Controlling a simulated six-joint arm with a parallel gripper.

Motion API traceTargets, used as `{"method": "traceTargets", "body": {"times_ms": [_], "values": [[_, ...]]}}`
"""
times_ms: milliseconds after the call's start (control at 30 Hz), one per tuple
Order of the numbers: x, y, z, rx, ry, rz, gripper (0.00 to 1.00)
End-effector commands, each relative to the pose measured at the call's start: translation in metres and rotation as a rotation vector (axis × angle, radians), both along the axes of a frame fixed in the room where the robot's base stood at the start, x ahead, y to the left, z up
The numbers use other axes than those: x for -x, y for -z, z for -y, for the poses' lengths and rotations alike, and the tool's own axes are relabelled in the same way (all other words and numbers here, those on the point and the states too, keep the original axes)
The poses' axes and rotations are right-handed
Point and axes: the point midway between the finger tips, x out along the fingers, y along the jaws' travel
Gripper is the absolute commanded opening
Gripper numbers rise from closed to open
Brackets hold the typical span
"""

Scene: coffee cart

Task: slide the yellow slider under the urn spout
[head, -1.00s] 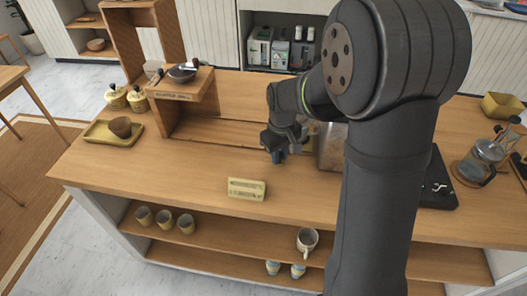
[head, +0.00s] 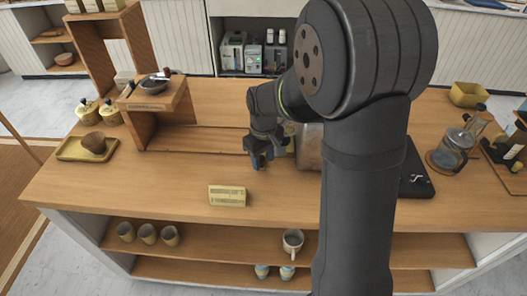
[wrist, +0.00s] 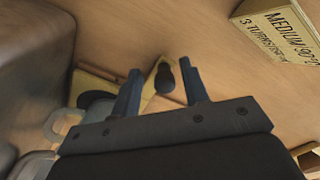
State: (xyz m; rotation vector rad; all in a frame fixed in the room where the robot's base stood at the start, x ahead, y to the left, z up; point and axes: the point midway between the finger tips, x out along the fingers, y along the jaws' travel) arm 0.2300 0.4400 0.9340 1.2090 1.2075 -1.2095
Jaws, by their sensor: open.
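My gripper (wrist: 166,88) points down low over the counter, its two blue fingers apart and empty. In the head view my gripper (head: 258,160) is just left of the metal urn (head: 309,150), which my arm partly covers. In the wrist view a pale yellow piece with a dark knob, apparently the yellow slider (wrist: 150,99), shows beyond and between the fingers. The knob appears between the fingertips; contact cannot be told. A large blurred grey-brown surface at the left looks like the urn (wrist: 35,60). I cannot make out the spout clearly.
A yellow sign block (head: 227,196) with printed text stands near the counter's front edge; it also shows in the wrist view (wrist: 283,32). A wooden stand (head: 160,100) is at the left. A black plate (head: 416,172) lies right of my arm.

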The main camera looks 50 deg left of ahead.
Motion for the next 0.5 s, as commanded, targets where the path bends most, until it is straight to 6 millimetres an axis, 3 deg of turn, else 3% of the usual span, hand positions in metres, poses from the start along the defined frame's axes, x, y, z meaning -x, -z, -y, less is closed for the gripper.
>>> {"method": "traceTargets", "body": {"times_ms": [167, 500], "values": [[0.000, -0.018, -0.001, -0.004, 0.000, 0.002, 0.41], [0.000, -0.099, -0.001, -0.006, 0.000, 0.003, 0.41]]}}
